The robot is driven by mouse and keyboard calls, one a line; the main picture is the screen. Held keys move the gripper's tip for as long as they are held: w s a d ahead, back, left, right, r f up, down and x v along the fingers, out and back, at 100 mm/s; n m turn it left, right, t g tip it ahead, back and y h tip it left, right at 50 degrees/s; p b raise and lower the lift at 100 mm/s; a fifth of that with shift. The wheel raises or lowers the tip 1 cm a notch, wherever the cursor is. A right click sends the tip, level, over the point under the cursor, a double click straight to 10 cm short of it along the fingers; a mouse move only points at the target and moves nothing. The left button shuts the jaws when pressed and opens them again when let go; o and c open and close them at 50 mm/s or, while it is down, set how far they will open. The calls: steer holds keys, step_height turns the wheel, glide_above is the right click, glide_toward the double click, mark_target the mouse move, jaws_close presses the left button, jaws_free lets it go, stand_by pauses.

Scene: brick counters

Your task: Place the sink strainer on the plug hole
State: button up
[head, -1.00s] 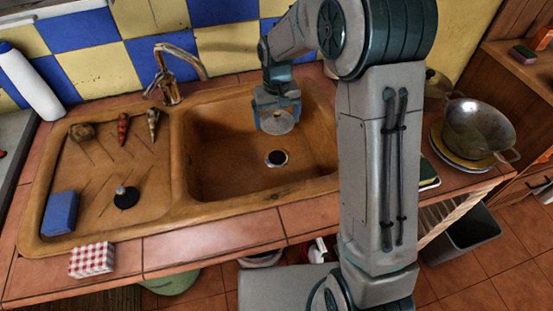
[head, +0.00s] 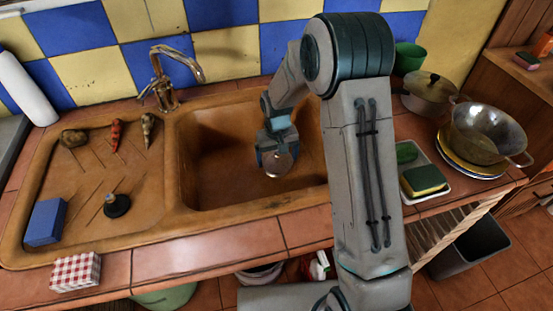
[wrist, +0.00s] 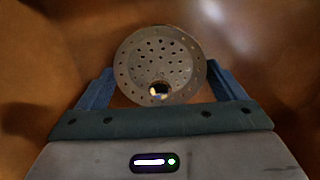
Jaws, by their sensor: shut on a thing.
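The sink strainer is a round, grey, perforated metal disc (wrist: 150,55), held between the two blue fingers of my gripper (wrist: 160,92) in the wrist view. In the head view the strainer (head: 281,164) shows at the tip of my gripper (head: 277,155), low inside the brown sink basin (head: 225,185). The plug hole is hidden behind the gripper and strainer in the head view. A small dark spot with a bright glint shows near the strainer's lower edge in the wrist view; I cannot tell what it is. I cannot tell whether the strainer touches the basin floor.
A bronze tap (head: 165,80) stands behind the basin. The drainboard on the left holds a black stopper (head: 117,205), a blue block (head: 45,222) and vegetables. A tray with a sponge (head: 424,180) and a wok (head: 488,135) stand on the right. Basin walls surround my gripper.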

steer(key=shift+f, duration=0.65)
steer(key=shift+f, duration=0.15)
steer(key=o, duration=0.7)
